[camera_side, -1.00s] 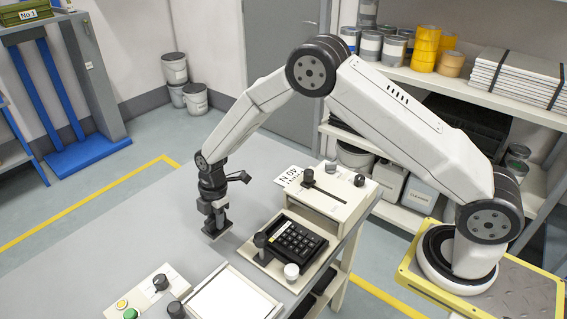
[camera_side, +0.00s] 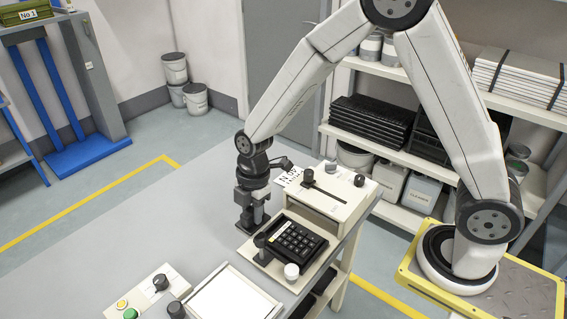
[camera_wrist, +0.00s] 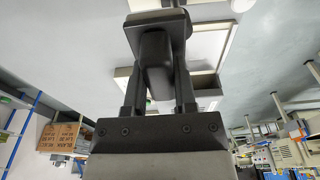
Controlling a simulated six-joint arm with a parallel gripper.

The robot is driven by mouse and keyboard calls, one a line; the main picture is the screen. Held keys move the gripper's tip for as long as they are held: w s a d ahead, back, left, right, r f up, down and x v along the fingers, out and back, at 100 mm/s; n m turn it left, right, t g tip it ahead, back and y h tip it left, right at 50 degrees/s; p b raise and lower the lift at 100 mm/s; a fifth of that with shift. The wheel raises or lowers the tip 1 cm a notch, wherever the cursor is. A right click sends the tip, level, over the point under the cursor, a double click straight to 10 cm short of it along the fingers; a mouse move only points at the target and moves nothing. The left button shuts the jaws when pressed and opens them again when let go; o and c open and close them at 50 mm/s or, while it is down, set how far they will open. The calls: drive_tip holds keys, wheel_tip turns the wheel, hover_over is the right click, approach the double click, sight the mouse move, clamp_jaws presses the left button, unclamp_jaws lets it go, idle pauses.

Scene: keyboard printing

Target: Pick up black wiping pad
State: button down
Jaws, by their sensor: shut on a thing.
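My gripper (camera_side: 253,206) points down over the grey table, just behind and left of the keypad fixture. It is shut on the black wiping pad (camera_side: 245,227), whose lower part shows below the fingers. In the wrist view my gripper (camera_wrist: 158,75) has its two dark fingers on either side of the pad's dark grip. The pad's wide flat part (camera_wrist: 156,17) lies across the fingertips' far end. I cannot tell whether the pad touches the table.
The black keypad (camera_side: 293,240) sits on a cream fixture with upright knobs. A cream slider box (camera_side: 335,190) stands behind it. A framed white panel (camera_side: 232,298) and a button box (camera_side: 148,290) are in front. The table's left side is clear.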

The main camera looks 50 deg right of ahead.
drive_tip(key=shift+s+d+r, duration=0.15)
drive_tip(key=shift+s+r, duration=0.25)
drive_tip(key=shift+s, duration=0.35)
drive_tip(key=c, duration=0.9)
unclamp_jaws()
drive_tip(key=shift+c, duration=0.2)
clamp_jaws()
drive_tip(key=shift+d, duration=0.1)
